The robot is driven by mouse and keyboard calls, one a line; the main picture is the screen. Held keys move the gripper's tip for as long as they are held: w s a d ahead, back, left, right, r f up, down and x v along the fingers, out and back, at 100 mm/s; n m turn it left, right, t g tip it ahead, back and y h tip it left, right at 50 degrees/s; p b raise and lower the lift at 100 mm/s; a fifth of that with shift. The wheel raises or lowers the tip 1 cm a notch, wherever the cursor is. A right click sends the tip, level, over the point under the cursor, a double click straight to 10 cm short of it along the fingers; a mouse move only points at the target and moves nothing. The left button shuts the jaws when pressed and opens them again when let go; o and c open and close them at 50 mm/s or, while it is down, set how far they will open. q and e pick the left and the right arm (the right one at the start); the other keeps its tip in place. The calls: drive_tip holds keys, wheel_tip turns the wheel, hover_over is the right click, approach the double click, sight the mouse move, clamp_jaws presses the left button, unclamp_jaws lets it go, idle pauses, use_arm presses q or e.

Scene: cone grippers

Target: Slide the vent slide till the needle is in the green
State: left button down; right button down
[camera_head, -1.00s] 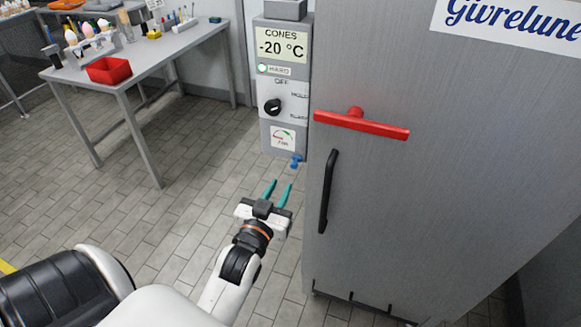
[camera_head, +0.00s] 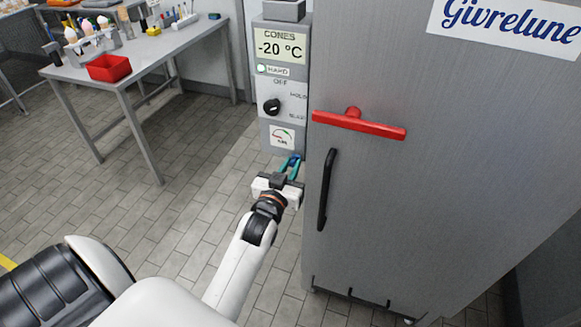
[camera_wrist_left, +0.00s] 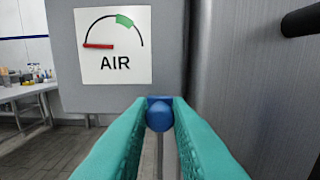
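The vent slide's blue knob (camera_wrist_left: 159,115) sits between the teal fingertips of my left gripper (camera_wrist_left: 160,108) in the left wrist view, with no clear gap on either side. My left gripper (camera_head: 290,164) appears shut on this knob, below the control box in the head view. The AIR gauge (camera_wrist_left: 113,46) is just above, and it also shows in the head view (camera_head: 282,137). Its red needle (camera_wrist_left: 98,46) lies flat to the left, away from the green band (camera_wrist_left: 124,22) at upper right. My right gripper is not in view.
The steel cabinet (camera_head: 450,190) stands close to the right, with a black handle (camera_head: 327,190) and a red bar (camera_head: 358,123). The control box (camera_head: 280,80) carries a black dial (camera_head: 271,106). A table (camera_head: 155,55) with a red bin (camera_head: 109,67) stands at left.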

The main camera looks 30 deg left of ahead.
use_arm(q)
drive_tip(key=shift+s+a+p, duration=0.2)
drive_tip(key=shift+a+p, duration=0.1)
drive_tip(key=shift+a, duration=0.6)
drive_tip(key=shift+s+a+p, duration=0.25)
drive_tip(key=shift+a, duration=0.65)
drive_tip(key=shift+s+a+p, duration=0.2)
drive_tip(key=shift+a+p, duration=0.1)
drive_tip(key=shift+a, duration=0.6)
drive_tip(key=shift+d, duration=0.1)
drive_tip(key=c, duration=1.6)
unclamp_jaws()
drive_tip(key=b, duration=0.2)
approach(277, 151)
drive_tip(key=v, duration=0.7)
drive_tip(key=shift+w, duration=0.15)
